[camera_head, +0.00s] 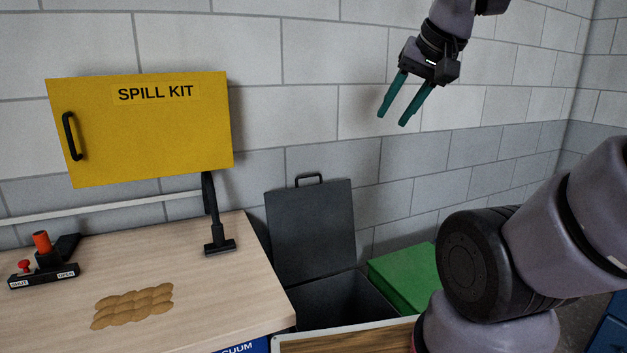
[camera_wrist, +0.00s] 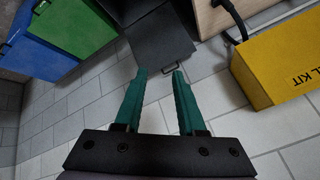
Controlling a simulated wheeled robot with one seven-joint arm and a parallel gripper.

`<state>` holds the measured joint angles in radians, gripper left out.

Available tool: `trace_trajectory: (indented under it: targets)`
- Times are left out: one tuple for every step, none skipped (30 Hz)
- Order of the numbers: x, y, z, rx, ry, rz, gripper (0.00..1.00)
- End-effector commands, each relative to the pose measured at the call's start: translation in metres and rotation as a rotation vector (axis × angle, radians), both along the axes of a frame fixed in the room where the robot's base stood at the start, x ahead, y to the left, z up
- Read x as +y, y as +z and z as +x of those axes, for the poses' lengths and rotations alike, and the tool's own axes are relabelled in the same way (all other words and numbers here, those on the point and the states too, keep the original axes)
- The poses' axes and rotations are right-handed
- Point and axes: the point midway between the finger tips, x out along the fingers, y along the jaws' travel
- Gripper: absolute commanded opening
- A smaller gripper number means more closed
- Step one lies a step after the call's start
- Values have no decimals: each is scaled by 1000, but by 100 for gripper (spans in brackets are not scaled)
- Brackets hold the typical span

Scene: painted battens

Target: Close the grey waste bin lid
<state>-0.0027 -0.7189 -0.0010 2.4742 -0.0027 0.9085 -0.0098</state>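The grey waste bin (camera_head: 345,300) stands between the wooden bench and a green bin. Its dark grey lid (camera_head: 312,230) is up, leaning back near the wall, with a black handle (camera_head: 309,178) on its top edge. The bin's inside looks dark, and its front is partly hidden. My gripper (camera_head: 393,115) is open and empty, above and to the right of the lid, in front of the wall. In the wrist view my gripper's teal fingers (camera_wrist: 157,80) are apart, with the lid (camera_wrist: 155,42) and its handle (camera_wrist: 172,70) beyond the fingertips.
A yellow spill kit cabinet (camera_head: 140,130) hangs left of the lid. The bench (camera_head: 215,285) holds a vacuum nozzle (camera_head: 219,246), a switch box (camera_head: 44,270) and a brown granular patch (camera_head: 132,305). A green bin (camera_head: 403,275) is shut beside the grey one. A blue bin (camera_wrist: 40,35) stands beyond it.

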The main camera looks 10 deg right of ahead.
Motion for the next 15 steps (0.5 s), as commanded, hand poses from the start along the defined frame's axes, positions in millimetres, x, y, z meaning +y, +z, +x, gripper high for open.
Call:
trace_trajectory:
  targets:
    - [1, 3, 13, 4, 11, -9, 16]
    - [1, 6, 22, 4, 19, -15, 4]
    - [2, 10, 36, 3, 32, -25, 0]
    - [2, 13, 49, 2, 45, -34, 0]
    - [3, 15, 62, 2, 56, -43, 0]
    - [4, 18, 82, -1, 73, -57, 0]
    - [5, 20, 97, -1, 87, -67, 0]
    - [7, 21, 112, -4, 99, -77, 0]
    - [8, 21, 132, -6, 117, -90, 0]
    - [10, 21, 147, -10, 131, -102, 0]
    - [11, 20, 162, -10, 144, -111, 0]
    - [14, 18, 182, -15, 162, -126, 0]
    - [15, 15, 198, -16, 175, -134, 0]
    - [17, 12, 213, -19, 188, -145, 0]
    - [20, 7, 233, -21, 205, -158, 0]
